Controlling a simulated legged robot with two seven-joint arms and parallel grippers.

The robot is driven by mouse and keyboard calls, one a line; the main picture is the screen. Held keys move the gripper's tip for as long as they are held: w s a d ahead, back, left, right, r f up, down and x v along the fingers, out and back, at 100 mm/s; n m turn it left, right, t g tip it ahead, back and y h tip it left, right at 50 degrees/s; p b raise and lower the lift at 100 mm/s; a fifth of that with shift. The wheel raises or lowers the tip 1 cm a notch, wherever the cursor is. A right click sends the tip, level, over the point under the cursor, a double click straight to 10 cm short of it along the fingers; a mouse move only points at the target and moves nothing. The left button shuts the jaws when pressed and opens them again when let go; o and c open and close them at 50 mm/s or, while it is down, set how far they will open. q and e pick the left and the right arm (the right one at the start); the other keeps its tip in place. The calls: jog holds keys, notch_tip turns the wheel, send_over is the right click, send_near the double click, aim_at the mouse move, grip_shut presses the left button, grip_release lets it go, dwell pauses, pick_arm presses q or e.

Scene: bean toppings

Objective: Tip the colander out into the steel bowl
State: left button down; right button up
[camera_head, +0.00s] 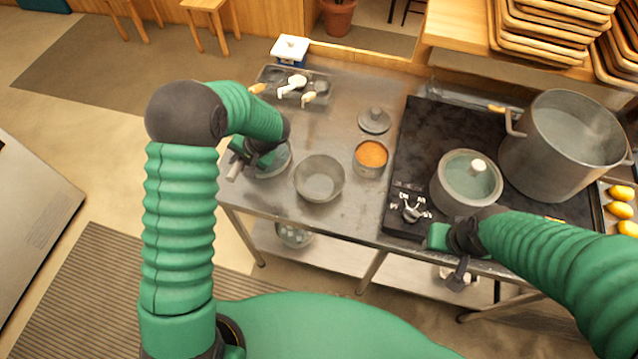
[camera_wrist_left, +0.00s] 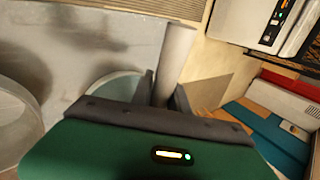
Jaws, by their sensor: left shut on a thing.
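The steel bowl (camera_head: 319,179) stands open on the steel table, and it looks empty. My left gripper (camera_head: 243,161) is at the table's left edge, left of the bowl. It is shut on a pale grey cylindrical handle (camera_wrist_left: 176,52), which shows between the fingers in the left wrist view. A round vessel (camera_head: 276,166), apparently the colander, is beside this gripper and partly hidden by it. Its holes and contents cannot be made out. The bowl also shows at the left wrist view's left edge (camera_wrist_left: 14,118). My right gripper (camera_head: 450,256) is by the stove's front edge, its fingers unclear.
An orange-filled pot (camera_head: 371,158) stands right of the bowl, with a loose lid (camera_head: 374,121) behind it. A lidded pot (camera_head: 466,182) and a large stockpot (camera_head: 563,145) are on the stove (camera_head: 422,146). A tray with utensils (camera_head: 294,87) lies at the back left.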

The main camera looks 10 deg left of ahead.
pick_arm(q)
jog(key=shift+r, duration=0.1)
notch_tip(320, 180, up, 5)
jog(key=p, duration=0.3)
dwell(0.4)
